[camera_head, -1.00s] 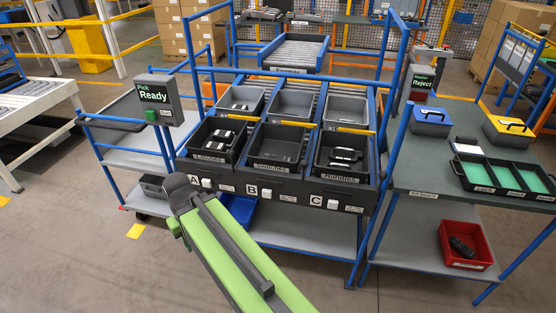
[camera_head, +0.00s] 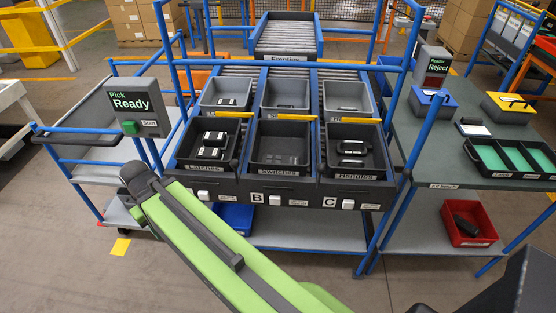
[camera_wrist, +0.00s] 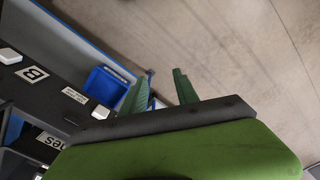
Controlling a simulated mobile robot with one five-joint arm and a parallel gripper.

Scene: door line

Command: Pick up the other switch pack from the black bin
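The black Switches bin (camera_head: 249,164) is the middle front bin, above the letter B.
Grey bins (camera_head: 286,96) stand behind the black ones, under a blue rail frame. A Pick Ready panel (camera_head: 134,103) is at left. The right bench (camera_head: 455,165) holds blue and yellow boxes and a green-lined tray (camera_head: 507,157). A red bin (camera_head: 465,238) sits below. Front floor is open.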

